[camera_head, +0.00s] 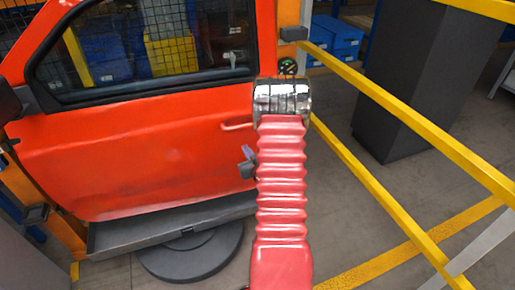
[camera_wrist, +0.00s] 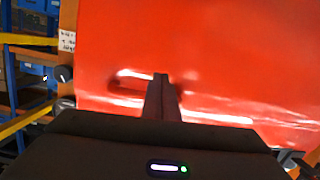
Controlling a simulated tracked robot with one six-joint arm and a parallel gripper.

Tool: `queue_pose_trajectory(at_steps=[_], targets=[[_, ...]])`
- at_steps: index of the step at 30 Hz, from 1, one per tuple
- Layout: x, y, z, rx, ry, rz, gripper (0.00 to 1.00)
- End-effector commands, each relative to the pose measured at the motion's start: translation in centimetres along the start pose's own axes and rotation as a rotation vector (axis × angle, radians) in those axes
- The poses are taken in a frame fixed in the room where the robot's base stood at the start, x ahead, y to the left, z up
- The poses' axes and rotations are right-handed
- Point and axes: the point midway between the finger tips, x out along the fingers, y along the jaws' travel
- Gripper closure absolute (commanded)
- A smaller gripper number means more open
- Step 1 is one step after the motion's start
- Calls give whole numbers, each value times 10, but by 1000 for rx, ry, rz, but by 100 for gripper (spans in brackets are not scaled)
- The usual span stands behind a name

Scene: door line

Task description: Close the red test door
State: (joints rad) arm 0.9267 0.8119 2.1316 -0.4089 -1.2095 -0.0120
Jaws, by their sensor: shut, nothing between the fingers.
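The red test door (camera_head: 150,145) fills the left of the head view, with its window at the top and a slim handle (camera_head: 237,126) near its right edge. In the wrist view the door's red outer face (camera_wrist: 220,50) fills most of the picture. My gripper (camera_wrist: 161,80) is shut and empty, pointing at the door face just beside the handle recess (camera_wrist: 128,84). I cannot tell whether the fingertips touch the panel. Whether the door is latched is not clear.
An orange post with a dark latch block (camera_head: 294,34) stands by the door's right edge. Yellow rails (camera_head: 400,108) run along the right, before a dark grey pillar (camera_head: 425,75). A round grey base (camera_head: 190,255) sits under the door. Blue bins (camera_head: 335,38) stand behind.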

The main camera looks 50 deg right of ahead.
Motion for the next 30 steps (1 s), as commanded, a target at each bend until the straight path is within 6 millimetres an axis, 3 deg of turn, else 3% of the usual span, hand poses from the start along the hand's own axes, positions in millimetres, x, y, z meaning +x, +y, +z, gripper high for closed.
queue_pose_trajectory(at_steps=[1, 6, 12, 18, 30], targets=[[-4, 10, 16, 14, 14, 12, 100], [-19, 37, 51, 52, 89, 46, 100], [-39, 57, 81, 88, 164, 79, 100], [-46, 63, 88, 98, 193, 91, 100], [-42, 63, 86, 97, 193, 89, 100]])
